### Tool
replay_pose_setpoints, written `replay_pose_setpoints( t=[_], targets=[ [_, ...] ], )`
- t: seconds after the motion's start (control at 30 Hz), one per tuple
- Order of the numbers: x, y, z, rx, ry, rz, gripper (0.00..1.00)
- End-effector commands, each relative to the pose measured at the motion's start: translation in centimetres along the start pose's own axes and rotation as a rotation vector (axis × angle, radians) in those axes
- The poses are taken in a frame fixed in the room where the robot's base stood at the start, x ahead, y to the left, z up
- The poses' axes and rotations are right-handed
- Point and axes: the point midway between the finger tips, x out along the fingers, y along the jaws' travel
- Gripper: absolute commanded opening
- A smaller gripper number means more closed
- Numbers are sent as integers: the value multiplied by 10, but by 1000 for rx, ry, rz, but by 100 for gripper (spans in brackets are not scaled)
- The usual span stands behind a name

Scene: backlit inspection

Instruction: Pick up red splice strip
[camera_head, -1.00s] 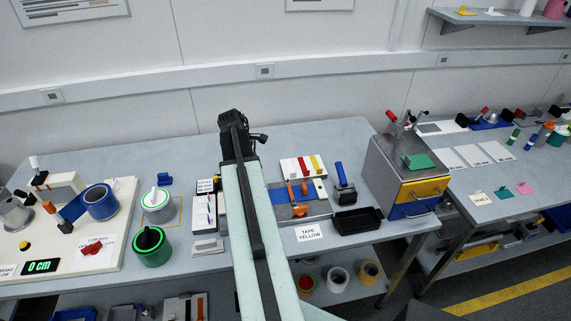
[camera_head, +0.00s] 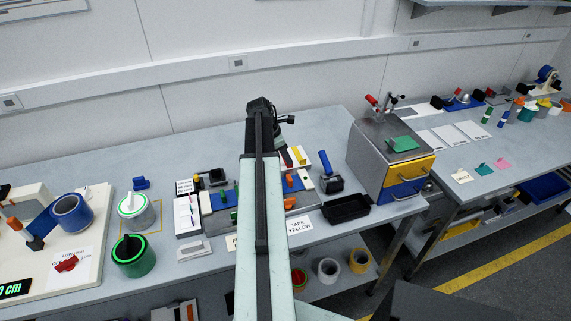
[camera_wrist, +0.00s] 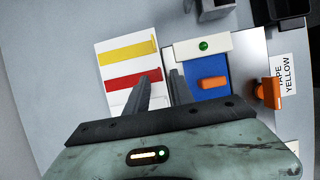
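The red splice strip (camera_wrist: 133,78) lies on a white card (camera_wrist: 110,52) in the wrist view, just below a yellow strip (camera_wrist: 128,52). My gripper (camera_wrist: 161,86) is open, its two dark fingers apart with nothing seen between them. The left finger overlaps the right end of the red strip in the picture; I cannot tell its height above the card. The right finger is over the edge of the blue fixture. In the head view the card (camera_head: 309,160) and yellow strip (camera_head: 298,155) show beside my arm, and the red strip is mostly hidden.
A blue fixture with an orange handle (camera_wrist: 213,83) adjoins the card on the right. A black tray (camera_head: 346,208), a blue-handled tool (camera_head: 329,180) and a TAPE YELLOW label (camera_head: 300,225) are nearby. The bench behind the card is clear.

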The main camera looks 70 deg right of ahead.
Motion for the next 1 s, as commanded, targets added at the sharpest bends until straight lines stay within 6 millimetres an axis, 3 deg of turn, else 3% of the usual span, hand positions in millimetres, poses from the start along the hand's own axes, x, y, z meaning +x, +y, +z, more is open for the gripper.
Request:
replay_pose_setpoints(
  t=[0.03, 0.2, 0.43, 0.53, 1.0],
  targets=[
    [17, 0, -5, 0, 0, 0, 29],
    [39, 0, -5, 0, 0, 0, 29],
    [35, 0, -4, -2, 0, 1, 26],
    [35, 0, -4, -2, 0, 1, 0],
    [29, 1, -2, -2, 0, 1, 0]
  ],
)
